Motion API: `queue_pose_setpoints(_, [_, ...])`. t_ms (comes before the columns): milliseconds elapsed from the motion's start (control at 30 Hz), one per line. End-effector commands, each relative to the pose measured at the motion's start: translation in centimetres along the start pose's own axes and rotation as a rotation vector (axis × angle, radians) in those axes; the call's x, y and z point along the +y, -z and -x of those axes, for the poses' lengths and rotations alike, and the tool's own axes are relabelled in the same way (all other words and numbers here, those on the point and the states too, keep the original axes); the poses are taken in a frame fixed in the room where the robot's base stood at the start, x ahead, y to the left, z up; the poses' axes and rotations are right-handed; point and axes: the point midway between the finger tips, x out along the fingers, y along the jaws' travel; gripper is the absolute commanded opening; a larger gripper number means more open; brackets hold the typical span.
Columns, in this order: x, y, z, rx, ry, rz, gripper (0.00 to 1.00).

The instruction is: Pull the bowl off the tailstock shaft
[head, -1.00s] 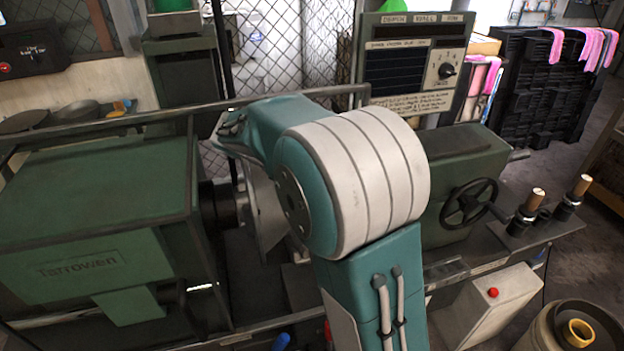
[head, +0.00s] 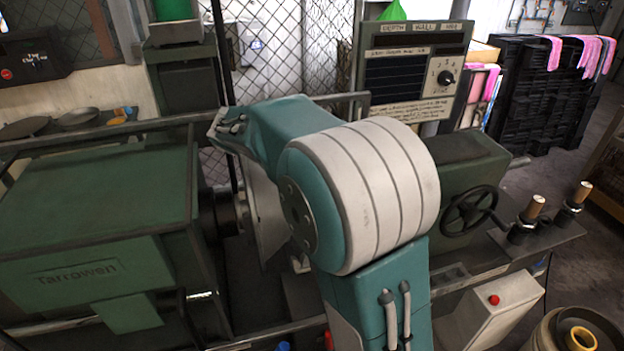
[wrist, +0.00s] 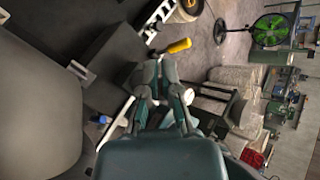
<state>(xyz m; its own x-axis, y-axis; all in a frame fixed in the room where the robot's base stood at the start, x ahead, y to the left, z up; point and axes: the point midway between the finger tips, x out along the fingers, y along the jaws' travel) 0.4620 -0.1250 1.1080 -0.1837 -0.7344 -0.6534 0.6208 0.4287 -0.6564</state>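A pale grey flared metal piece (head: 268,215) shows in the head view between the dark chuck of the green headstock and my arm. I cannot tell whether it is the bowl or the form behind it. A large smooth grey curved surface (wrist: 38,95) fills the left of the wrist view, very close to the camera. My gripper (wrist: 161,70) shows in the wrist view with its fingers pointing up the picture, right of that surface and apart from it. No object is clearly seen in the fingers, and their gap is unclear. In the head view my arm hides the gripper and the tailstock shaft.
The green tailstock (head: 465,200) with its black handwheel (head: 470,207) stands right of my arm. Tool posts (head: 525,220) and a white box with a red button (head: 490,305) stand at the front right. A yellow-handled tool (wrist: 180,46) lies beyond the fingers.

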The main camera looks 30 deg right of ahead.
Motion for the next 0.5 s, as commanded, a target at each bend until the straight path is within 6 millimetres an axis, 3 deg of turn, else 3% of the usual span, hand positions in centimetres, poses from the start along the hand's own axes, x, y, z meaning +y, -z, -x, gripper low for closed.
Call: queue_pose_setpoints(500, [-1.4,-0.9,1.4,-0.002,-0.001,-0.003,0.00])
